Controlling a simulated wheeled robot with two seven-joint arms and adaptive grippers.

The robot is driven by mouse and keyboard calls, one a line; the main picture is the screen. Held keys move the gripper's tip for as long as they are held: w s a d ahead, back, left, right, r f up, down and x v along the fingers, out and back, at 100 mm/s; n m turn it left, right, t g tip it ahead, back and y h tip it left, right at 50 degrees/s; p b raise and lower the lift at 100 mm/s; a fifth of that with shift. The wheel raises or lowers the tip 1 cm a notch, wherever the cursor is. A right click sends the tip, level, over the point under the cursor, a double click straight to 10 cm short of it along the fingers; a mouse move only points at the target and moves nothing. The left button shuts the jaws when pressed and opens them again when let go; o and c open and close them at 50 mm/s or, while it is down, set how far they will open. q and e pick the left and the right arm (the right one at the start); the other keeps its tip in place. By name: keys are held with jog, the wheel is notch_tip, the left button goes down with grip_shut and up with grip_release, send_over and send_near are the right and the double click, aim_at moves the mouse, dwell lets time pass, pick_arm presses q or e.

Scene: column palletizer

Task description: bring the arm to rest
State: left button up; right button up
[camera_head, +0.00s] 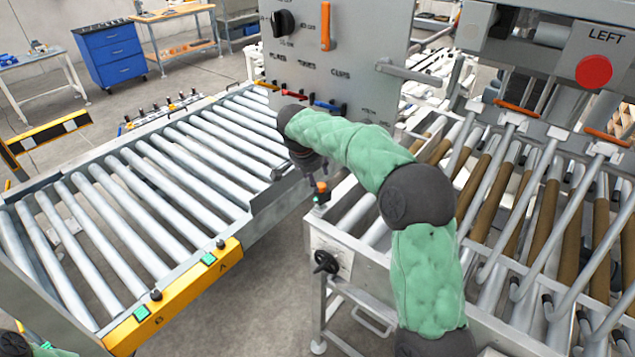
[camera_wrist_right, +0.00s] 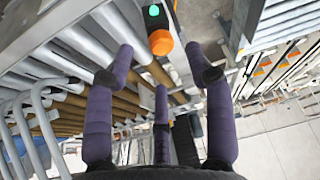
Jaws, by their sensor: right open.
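My right gripper (camera_head: 318,180) hangs at the end of my green-sleeved right arm, over the gap between the two roller conveyors. In the right wrist view its purple fingers (camera_wrist_right: 162,68) are spread apart with nothing between them. A small box with an orange top and a green light (camera_head: 321,192) is close by the fingers; it also shows just beyond the fingertips in the right wrist view (camera_wrist_right: 160,40). I cannot tell whether they touch. Only a piece of my left arm shows at the bottom left corner; its gripper is out of view.
A roller conveyor (camera_head: 150,192) with a yellow end plate (camera_head: 175,302) lies at left. Another conveyor with brown and grey rollers (camera_head: 500,175) and metal bars lies at right. A grey control panel (camera_head: 350,55) stands behind my arm. A red button (camera_head: 594,71) is at upper right.

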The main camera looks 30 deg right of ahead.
jog(key=shift+v, duration=1.05)
jog(key=shift+f, duration=0.1)
